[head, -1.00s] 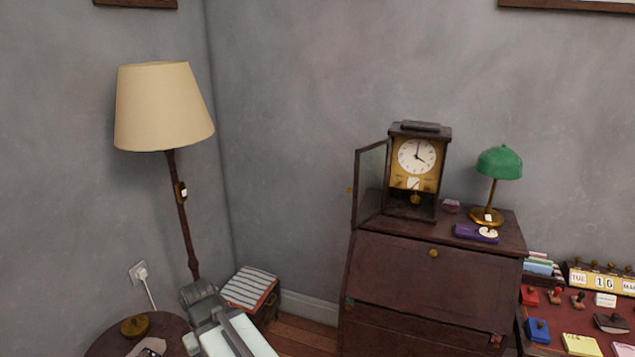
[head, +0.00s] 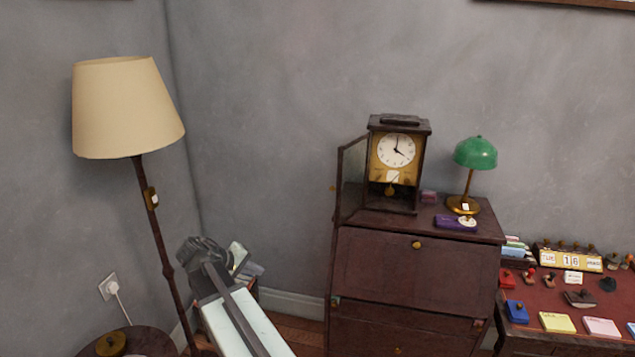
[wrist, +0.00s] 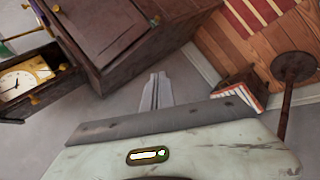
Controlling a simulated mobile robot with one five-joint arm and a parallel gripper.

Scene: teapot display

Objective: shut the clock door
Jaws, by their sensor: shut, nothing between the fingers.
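The clock (head: 397,165) stands upright on top of the dark wooden bureau, with a white dial and a brass pendulum. Its glazed door (head: 352,178) is swung open to the left of the case. In the wrist view the clock (wrist: 28,82) lies at the left edge, turned sideways. My gripper (wrist: 157,80) is shut and empty, its two fingers together. In the head view my arm is at the lower middle, left of the bureau and clear of the door; the fingertips are hidden there behind my wrist.
The bureau (head: 403,270) has a closed front. On its top, right of the clock, are a green lamp (head: 475,153) and a purple box (head: 456,223). A tall floor lamp (head: 128,108) stands left of my arm. A desk with stamps (head: 570,290) is at the right.

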